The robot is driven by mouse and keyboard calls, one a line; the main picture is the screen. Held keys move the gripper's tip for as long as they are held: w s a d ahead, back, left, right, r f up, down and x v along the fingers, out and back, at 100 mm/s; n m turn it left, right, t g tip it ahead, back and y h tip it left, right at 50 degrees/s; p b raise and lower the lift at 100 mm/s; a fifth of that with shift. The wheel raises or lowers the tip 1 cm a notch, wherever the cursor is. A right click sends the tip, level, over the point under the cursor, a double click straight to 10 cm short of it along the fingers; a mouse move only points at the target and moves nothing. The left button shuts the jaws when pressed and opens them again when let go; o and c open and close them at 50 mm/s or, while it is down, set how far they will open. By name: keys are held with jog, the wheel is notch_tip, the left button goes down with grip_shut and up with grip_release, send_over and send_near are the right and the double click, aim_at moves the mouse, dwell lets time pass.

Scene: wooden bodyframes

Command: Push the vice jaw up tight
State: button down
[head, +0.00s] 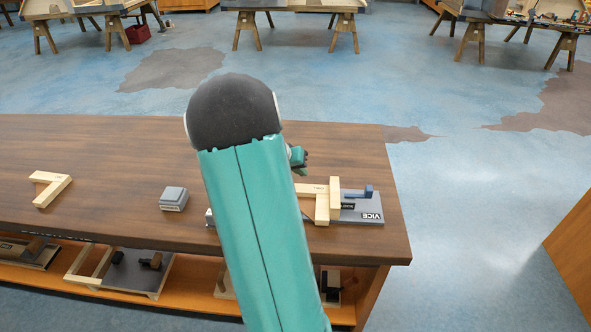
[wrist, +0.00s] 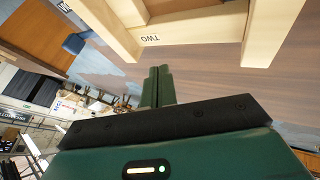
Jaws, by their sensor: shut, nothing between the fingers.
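In the head view the vice (head: 372,208) is a grey plate labelled VICE near the table's right end. A small blue block (head: 367,192) stands at its right side; I cannot tell if it is the jaw. Pale wooden bars (head: 322,209) cross at the left part of the plate. My gripper is mostly hidden behind my arm there. In the wrist view my gripper (wrist: 159,72) has its two green fingers together, with nothing between them. Pale wooden bars (wrist: 180,28), one marked TWO, are just beyond the fingertips, and a blue block (wrist: 73,43) shows upper left. Contact cannot be told.
The brown table (head: 110,165) also bears an L-shaped wooden piece (head: 50,188) and a grey block (head: 174,197). The shelf (head: 190,300) below holds several more pieces. Tabletop between the L piece and grey block is clear. My arm hides the middle.

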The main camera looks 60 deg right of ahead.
aim_at(331, 180)
jog(key=x, duration=0.7)
jog(key=shift+s+r, duration=0.1)
jog(key=shift+s, duration=0.15)
jog(key=shift+s+d+r, duration=0.1)
jog(key=shift+s+d, duration=0.1)
jog(key=shift+s, duration=0.35)
jog(key=shift+s+d+r, duration=0.1)
jog(key=shift+s+d, duration=0.1)
jog(key=shift+s, duration=0.4)
jog(key=shift+s+d, duration=0.2)
jog(key=shift+s, duration=0.1)
jog(key=shift+s+d+f, duration=0.1)
jog(key=shift+s+d, duration=0.2)
jog(key=shift+s, duration=0.25)
jog(key=shift+s+d, duration=0.25)
jog(key=shift+s, duration=0.3)
